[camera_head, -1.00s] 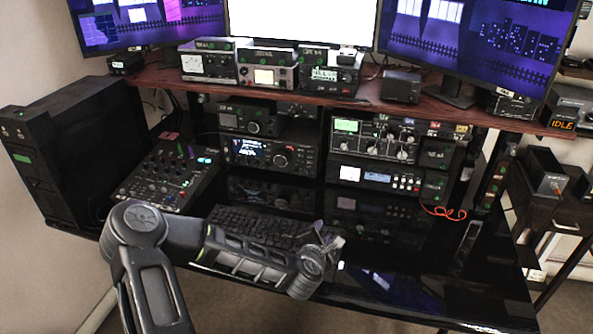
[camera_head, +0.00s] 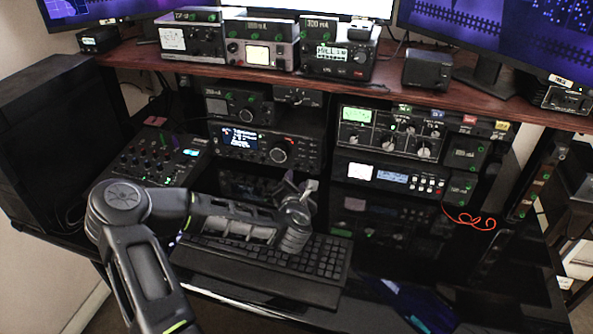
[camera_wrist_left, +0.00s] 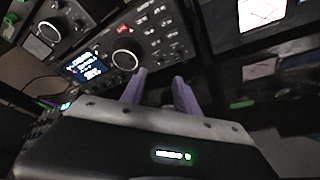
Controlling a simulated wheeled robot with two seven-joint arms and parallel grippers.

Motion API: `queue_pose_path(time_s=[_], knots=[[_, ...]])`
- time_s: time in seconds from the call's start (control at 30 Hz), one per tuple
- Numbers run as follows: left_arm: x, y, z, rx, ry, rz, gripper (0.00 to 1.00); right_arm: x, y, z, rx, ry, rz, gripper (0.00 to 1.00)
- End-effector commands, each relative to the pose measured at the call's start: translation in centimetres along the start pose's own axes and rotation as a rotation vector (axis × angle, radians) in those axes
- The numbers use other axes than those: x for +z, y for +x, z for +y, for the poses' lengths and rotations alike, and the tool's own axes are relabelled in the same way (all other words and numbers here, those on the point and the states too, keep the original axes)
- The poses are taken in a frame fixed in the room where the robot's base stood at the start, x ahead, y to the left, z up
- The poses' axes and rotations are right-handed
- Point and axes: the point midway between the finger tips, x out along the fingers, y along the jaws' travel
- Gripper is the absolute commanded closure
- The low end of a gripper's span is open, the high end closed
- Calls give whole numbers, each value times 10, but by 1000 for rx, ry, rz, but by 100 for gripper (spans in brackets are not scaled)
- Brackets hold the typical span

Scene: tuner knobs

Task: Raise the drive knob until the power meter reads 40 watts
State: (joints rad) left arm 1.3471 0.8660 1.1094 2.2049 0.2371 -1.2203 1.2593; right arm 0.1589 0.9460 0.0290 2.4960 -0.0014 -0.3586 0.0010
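A radio (camera_head: 252,144) with a lit blue display and a large round knob (camera_head: 278,154) sits under the shelf; I cannot read which knob is the drive. In the left wrist view the radio's large knob (camera_wrist_left: 125,61) is just beyond my fingers. Boxes with meters stand on the shelf: one with a white face (camera_head: 172,39), one with a cream face (camera_head: 258,55); their readings are too small to tell. My left gripper (camera_head: 303,187) is above the keyboard, in front of and below the radio. Its purple fingers (camera_wrist_left: 159,88) are apart and empty, touching no knob. My right gripper is out of view.
A keyboard (camera_head: 265,262) lies below my left arm. A mixer (camera_head: 150,162) is at the left. A tuner-like unit (camera_head: 388,134) with several knobs and a lit green display is to the right, above another unit (camera_head: 392,178). The wooden shelf (camera_head: 400,95) overhangs them.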

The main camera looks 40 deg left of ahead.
Motion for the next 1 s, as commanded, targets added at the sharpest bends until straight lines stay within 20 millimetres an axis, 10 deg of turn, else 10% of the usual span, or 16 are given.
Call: queue_pose_path(time_s=[0.6,1.0], knots=[[0,72,-1,-2,-1,-1,63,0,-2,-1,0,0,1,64],[0,77,0,-1,2,-1,67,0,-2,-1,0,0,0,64]])
